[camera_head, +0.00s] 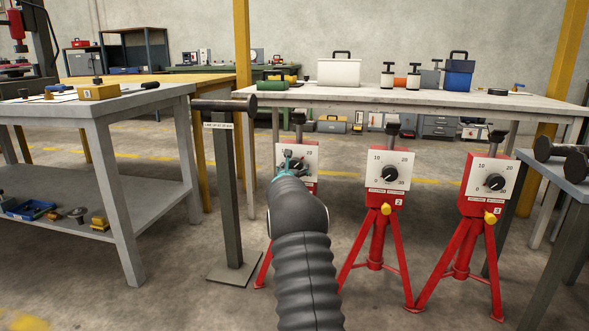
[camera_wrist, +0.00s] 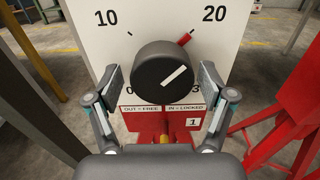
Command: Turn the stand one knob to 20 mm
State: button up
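Stand one has a white dial plate (camera_head: 308,157) and is partly hidden behind my arm in the head view. In the wrist view its round black knob (camera_wrist: 150,72) sits in the middle of the dial plate (camera_wrist: 160,20), with marks 10 and 20. A white pointer line on the knob slants up and right. A red tick (camera_wrist: 184,40) stands by the 20. My gripper (camera_wrist: 158,88) is open, with one finger left and one right of the knob; gaps show on both sides. It also shows in the head view (camera_head: 289,160). A yellow-orange lock part (camera_wrist: 165,138) shows below the knob, partly hidden.
Stand two (camera_head: 390,178) and stand three (camera_head: 489,185) stand to the right with similar dials. A dark post (camera_head: 229,190) carrying a spool-like bar (camera_head: 225,104) is close on the left. A long table (camera_head: 430,99) runs behind. A grey workbench (camera_head: 120,103) is at left.

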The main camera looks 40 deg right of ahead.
jog(key=shift+s, duration=0.1)
jog(key=v, duration=1.2)
dwell(0.5)
